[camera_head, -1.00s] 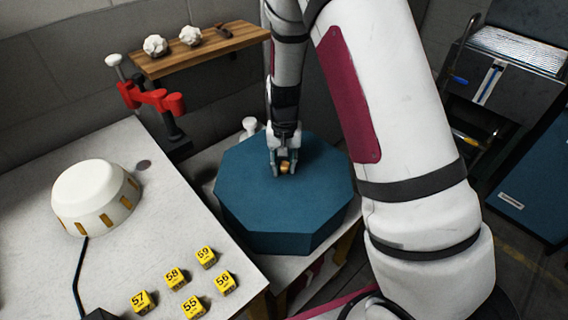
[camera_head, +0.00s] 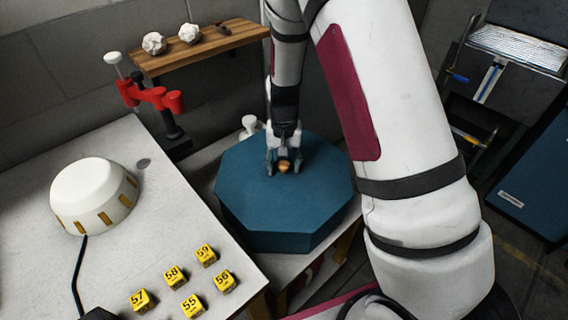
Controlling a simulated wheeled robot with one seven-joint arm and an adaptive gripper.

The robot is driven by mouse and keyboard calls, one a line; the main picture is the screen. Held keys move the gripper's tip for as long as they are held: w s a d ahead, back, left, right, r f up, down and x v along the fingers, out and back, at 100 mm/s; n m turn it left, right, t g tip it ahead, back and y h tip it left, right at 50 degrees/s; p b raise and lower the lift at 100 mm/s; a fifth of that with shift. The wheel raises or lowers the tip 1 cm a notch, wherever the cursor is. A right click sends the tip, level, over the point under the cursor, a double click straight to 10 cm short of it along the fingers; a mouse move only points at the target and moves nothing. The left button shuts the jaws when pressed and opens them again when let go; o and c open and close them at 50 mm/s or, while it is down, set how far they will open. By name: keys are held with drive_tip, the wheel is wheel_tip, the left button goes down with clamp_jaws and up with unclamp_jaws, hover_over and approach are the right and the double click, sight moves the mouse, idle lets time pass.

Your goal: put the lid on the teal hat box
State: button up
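The teal hat box (camera_head: 268,241) is octagonal and stands on a pale surface right of the near table. Its teal lid (camera_head: 318,190) covers the top, and the upper face looks flat and level. A small golden knob (camera_head: 284,167) sits near the middle of the lid. My gripper (camera_head: 284,169) points down over the knob, with one finger on each side of it. The fingers look a little spread, and I cannot tell whether they touch the knob. The seam between lid and box is too fine to make out.
A white dome with gold slots (camera_head: 93,196) and several yellow numbered cubes (camera_head: 193,306) are on the left table (camera_head: 150,235). A red clamp-like stand (camera_head: 155,97) and a wooden shelf (camera_head: 190,57) are behind. A teal panel (camera_head: 535,190) and a dark rack stand at right.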

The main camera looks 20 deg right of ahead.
wheel_tip(320, 180, up, 12)
idle(0.6)
drive_tip(key=s+r+n+t+p, duration=0.2)
drive_tip(key=s+r+p, duration=0.1)
drive_tip(key=s+r, duration=1.2)
drive_tip(key=s+r+n+t+p, duration=0.1)
drive_tip(key=s+r, duration=0.3)
drive_tip(key=s, duration=0.4)
drive_tip(key=s+r+n+t+p, duration=0.1)
drive_tip(key=s+r, duration=0.3)
drive_tip(key=s, duration=0.4)
drive_tip(key=shift+d+r+p, duration=0.15)
drive_tip(key=shift+r+p, duration=0.1)
drive_tip(key=shift+p, duration=0.4)
